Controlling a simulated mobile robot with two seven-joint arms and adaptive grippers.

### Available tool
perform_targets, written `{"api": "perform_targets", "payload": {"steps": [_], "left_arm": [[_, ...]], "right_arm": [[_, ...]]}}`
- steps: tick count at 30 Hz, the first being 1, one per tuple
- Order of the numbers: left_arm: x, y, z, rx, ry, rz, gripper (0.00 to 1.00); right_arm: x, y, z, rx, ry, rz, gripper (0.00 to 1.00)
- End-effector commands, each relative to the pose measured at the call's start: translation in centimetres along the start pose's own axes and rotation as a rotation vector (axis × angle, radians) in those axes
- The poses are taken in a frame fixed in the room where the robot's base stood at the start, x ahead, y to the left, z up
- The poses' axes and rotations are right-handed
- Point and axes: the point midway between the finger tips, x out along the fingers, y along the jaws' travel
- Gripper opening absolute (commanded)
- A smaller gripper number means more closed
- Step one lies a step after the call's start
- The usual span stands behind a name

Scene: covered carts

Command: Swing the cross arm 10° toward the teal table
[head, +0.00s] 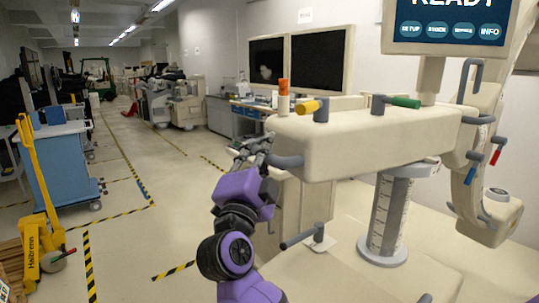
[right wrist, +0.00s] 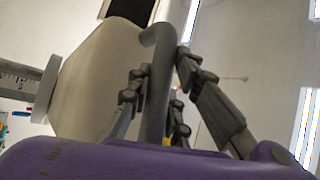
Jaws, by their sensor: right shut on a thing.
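The cross arm (head: 375,135) is a thick cream beam on a grey, scale-marked column (head: 388,215). It also shows in the right wrist view (right wrist: 95,85). A grey bar handle (head: 286,161) sticks out of its near left end. My right gripper (head: 254,148), on a purple wrist, is at this handle. In the right wrist view, its grey fingers (right wrist: 158,100) are shut around the handle bar (right wrist: 157,75), on both sides of it. I see no table that is clearly teal. My left gripper is out of view.
A screen (head: 450,22) and a curved arm (head: 485,190) stand right of the beam. A grey lever (head: 302,236) sits below it. A blue cart (head: 60,165) and yellow pallet jack (head: 35,240) stand left. The floor between is clear.

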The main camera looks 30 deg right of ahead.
Motion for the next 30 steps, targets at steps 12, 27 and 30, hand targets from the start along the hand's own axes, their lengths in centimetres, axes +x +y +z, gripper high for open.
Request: {"api": "perform_targets", "payload": {"steps": [12,27,30], "left_arm": [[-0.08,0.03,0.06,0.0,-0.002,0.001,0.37],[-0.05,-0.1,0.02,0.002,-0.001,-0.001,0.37],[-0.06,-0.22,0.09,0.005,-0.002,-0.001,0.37]], "right_arm": [[0.72,-0.4,0.92,-0.003,0.001,-0.006,0.0],[0.67,-0.24,0.82,-0.003,0.003,-0.002,0.37],[0.56,-0.21,0.83,-0.003,0.003,-0.002,0.37]]}}
